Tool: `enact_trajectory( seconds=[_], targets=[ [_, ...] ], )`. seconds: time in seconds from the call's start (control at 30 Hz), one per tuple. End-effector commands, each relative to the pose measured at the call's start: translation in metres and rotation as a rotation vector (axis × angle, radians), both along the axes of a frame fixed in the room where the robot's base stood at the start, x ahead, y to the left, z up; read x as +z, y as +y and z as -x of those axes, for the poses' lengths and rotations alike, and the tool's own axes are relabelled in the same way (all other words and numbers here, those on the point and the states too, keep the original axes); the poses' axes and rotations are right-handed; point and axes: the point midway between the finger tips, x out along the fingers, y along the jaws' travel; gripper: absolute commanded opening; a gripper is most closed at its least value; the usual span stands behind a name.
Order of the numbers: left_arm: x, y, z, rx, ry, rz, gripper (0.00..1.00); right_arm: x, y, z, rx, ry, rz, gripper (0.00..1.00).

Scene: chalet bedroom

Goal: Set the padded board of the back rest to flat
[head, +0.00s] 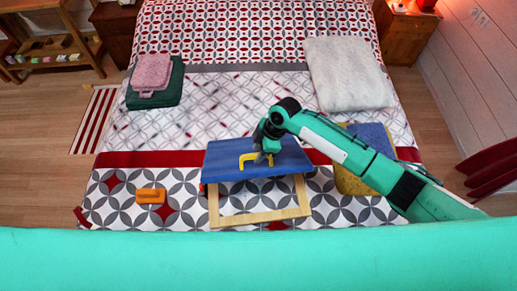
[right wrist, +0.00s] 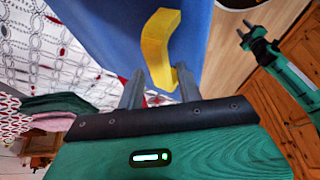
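The blue padded board (head: 225,165) stands tilted over a pale wooden frame (head: 262,216) on the bed. A yellow handle (head: 242,164) is on the board's face. My right gripper (head: 263,158) is at this handle. The board's hinge edge is not clearly seen.
An orange block (head: 150,196) lies left of the frame. A blue and yellow cushion (head: 372,150) lies at right, partly behind my right arm. Folded towels (head: 154,82) and a white pillow (head: 348,74) lie farther back.

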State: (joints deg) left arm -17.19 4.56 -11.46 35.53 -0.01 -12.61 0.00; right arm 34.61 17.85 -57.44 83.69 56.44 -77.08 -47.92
Motion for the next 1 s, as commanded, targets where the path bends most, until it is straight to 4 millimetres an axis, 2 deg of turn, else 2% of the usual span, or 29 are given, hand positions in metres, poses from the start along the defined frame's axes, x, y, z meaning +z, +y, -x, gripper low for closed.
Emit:
enact_trajectory(
  seconds=[0.27, 0.47, 0.77, 1.0],
  targets=[
    [0.0, 0.0, 0.0, 0.0, 0.0, 0.0, 0.36, -0.002, 0.001, 0.0, 0.0, 0.0, 0.0, 0.36],
    [0.0, 0.0, 0.0, 0.0, 0.0, 0.0, 0.36, -0.002, 0.001, 0.0, 0.0, 0.0, 0.0, 0.0],
    [0.0, 0.0, 0.0, 0.0, 0.0, 0.0, 0.36, -0.004, 0.0, 0.003, 0.0, -0.01, 0.0, 0.0],
    [-0.005, 0.0, 0.0, 0.0, 0.0, 0.0, 0.36, -0.027, -0.003, 0.029, 0.002, -0.094, -0.009, 0.0]
  ],
)
